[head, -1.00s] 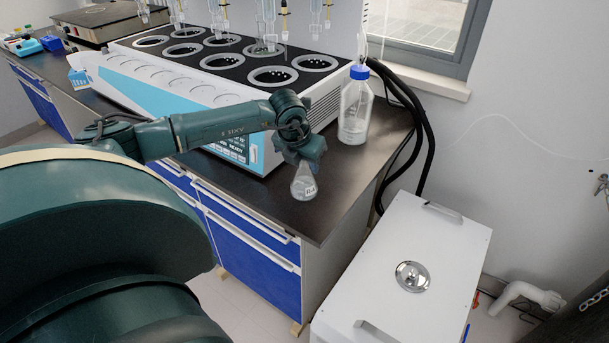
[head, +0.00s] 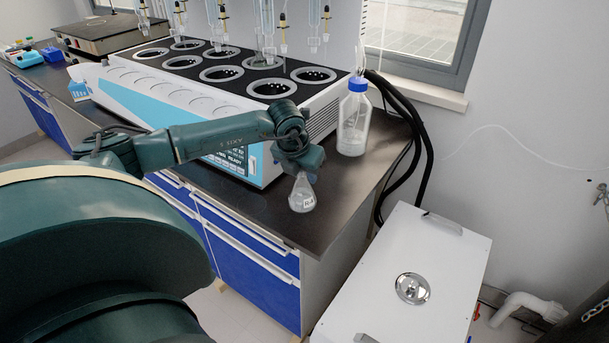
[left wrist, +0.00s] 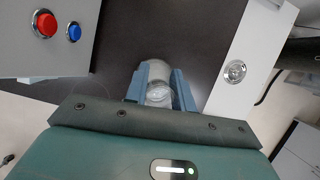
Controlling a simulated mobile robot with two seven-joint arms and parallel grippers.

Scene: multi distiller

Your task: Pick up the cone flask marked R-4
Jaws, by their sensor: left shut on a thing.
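A small clear cone flask (head: 302,196) with a white label is at the front right part of the dark bench; the label's writing is too small to read surely. My left gripper (head: 299,172) is shut on its neck from above, and the flask hangs nearly upright below it. In the left wrist view the flask (left wrist: 158,92) sits between the two blue-grey fingers of my left gripper (left wrist: 158,84). Whether its base touches the bench I cannot tell. My right gripper is not in view.
A blue-capped bottle (head: 354,125) stands on the bench (head: 262,207) behind and right of the flask. The large white distiller (head: 183,105) with glassware above it is behind my arm. A white lidded box (head: 445,262) stands right of the bench, below its top.

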